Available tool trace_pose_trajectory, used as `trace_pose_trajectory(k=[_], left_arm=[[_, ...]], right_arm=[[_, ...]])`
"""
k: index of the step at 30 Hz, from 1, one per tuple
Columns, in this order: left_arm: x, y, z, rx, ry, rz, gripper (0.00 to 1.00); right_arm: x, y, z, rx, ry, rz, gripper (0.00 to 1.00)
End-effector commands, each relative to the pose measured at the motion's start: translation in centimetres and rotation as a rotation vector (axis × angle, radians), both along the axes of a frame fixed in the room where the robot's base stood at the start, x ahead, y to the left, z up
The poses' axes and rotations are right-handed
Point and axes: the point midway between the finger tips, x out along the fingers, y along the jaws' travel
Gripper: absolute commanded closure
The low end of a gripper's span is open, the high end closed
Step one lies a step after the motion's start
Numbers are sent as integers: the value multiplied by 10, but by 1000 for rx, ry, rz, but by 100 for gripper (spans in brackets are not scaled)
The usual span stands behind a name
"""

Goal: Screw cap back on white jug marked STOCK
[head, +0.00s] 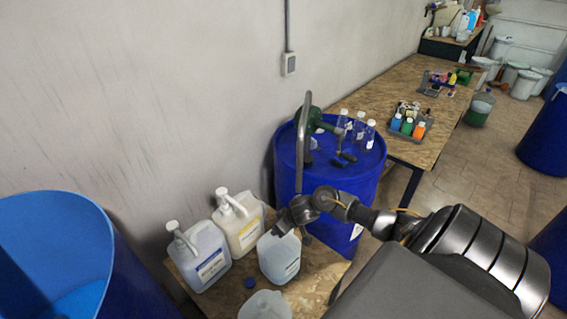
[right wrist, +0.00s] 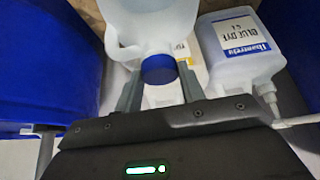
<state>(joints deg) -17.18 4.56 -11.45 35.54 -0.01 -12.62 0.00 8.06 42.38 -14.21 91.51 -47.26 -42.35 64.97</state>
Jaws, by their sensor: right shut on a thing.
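A white translucent jug (head: 279,260) stands on the low wooden table, and my right gripper (head: 281,228) is at its top. In the right wrist view the jug (right wrist: 140,20) shows its handle and neck. My right gripper (right wrist: 160,82) is shut on a blue cap (right wrist: 158,69), which sits at the jug's mouth. I cannot tell how tightly it is seated. Another jug (head: 265,306) stands nearer, cut by the bottom edge, and a loose blue cap (head: 249,282) lies beside it. No STOCK marking is readable. My left gripper is not in view.
Two pump bottles, one blue-labelled (head: 202,258) and one yellow-labelled (head: 240,225), stand close left of the jug. A blue drum (head: 335,185) with a green hand pump and small bottles stands behind. An open blue drum (head: 95,240) is at left.

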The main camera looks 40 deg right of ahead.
Motion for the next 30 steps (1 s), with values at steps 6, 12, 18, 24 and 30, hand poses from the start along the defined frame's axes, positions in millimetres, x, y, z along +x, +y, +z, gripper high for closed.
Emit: trace_pose_trajectory(k=[6,12,18,24,30], left_arm=[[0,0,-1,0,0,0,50],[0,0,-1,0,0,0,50],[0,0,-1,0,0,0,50],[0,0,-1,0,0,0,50],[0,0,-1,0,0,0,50]], right_arm=[[-2,2,-3,2,6,-9,81],[-2,5,-3,6,5,-113,81],[-1,9,-3,8,7,-412,81],[-1,8,-3,2,7,-511,81],[0,8,-3,3,6,-510,81]])
